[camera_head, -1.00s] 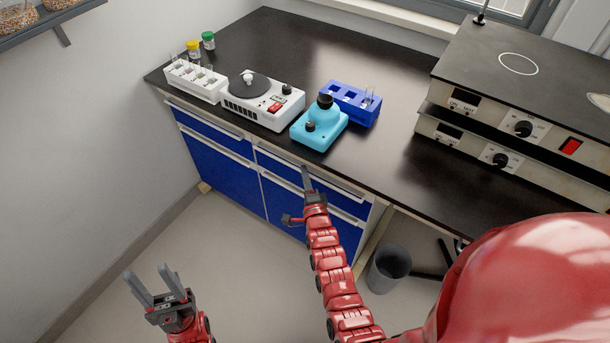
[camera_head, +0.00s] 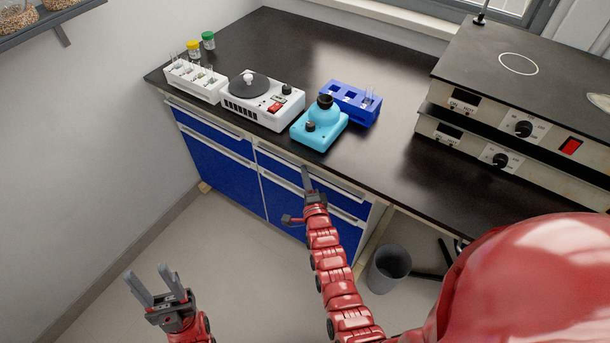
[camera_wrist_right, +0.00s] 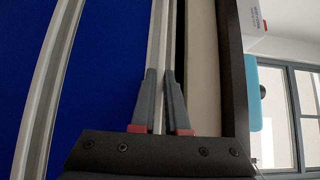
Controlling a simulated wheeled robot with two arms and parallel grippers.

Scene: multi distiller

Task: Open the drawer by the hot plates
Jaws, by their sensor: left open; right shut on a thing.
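The drawer by the hot plates (camera_head: 278,166) is the blue upper-right front under the bench top, with a long pale handle (camera_head: 343,188) along its top edge. The front looks about flush with the cabinet. My right gripper (camera_head: 306,172) is shut on that handle. In the right wrist view its fingers (camera_wrist_right: 164,90) stand on either side of the handle (camera_wrist_right: 160,35), with the blue drawer front (camera_wrist_right: 108,70) to the left. My left gripper (camera_head: 153,284) is open and empty, above the floor away from the cabinet. The stacked hot plates (camera_head: 505,125) stand on the bench at right.
On the bench stand a white stirrer (camera_head: 262,106), a light-blue mixer (camera_head: 319,132), a blue tube rack (camera_head: 352,106) and a white tube rack (camera_head: 193,82). A grey bin (camera_head: 389,268) stands below. The floor (camera_head: 240,270) before the drawers is clear.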

